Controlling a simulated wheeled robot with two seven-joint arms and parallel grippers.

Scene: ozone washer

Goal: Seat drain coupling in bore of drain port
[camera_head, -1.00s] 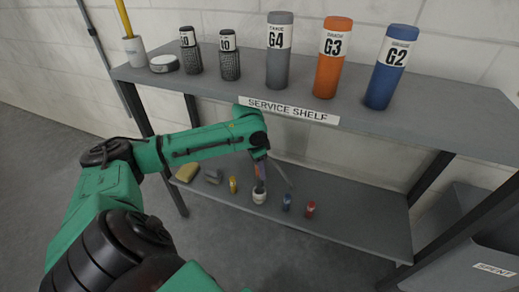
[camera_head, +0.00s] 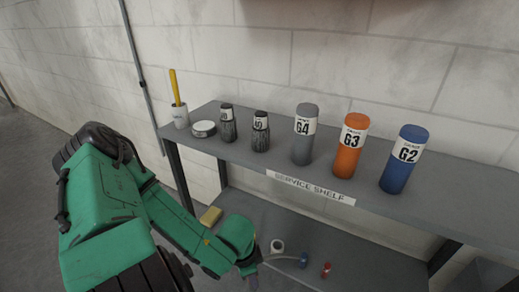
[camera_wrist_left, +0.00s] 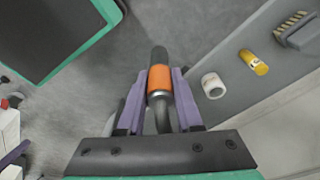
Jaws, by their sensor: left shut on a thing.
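My left gripper (camera_wrist_left: 160,85) is shut on an orange-banded fitting (camera_wrist_left: 160,78) with a dark tip and a grey curved stem, seemingly the drain coupling. The fitting lies between the two purple fingers, its dark tip beyond them. In the head view my left gripper (camera_head: 250,275) is low, in front of the lower shelf, and what it holds is hardly visible there. No drain port can be made out in either view. My right gripper is not in view.
The service shelf (camera_head: 240,152) carries several labelled cylinders and a yellow-handled tool in a cup. Open floor lies left.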

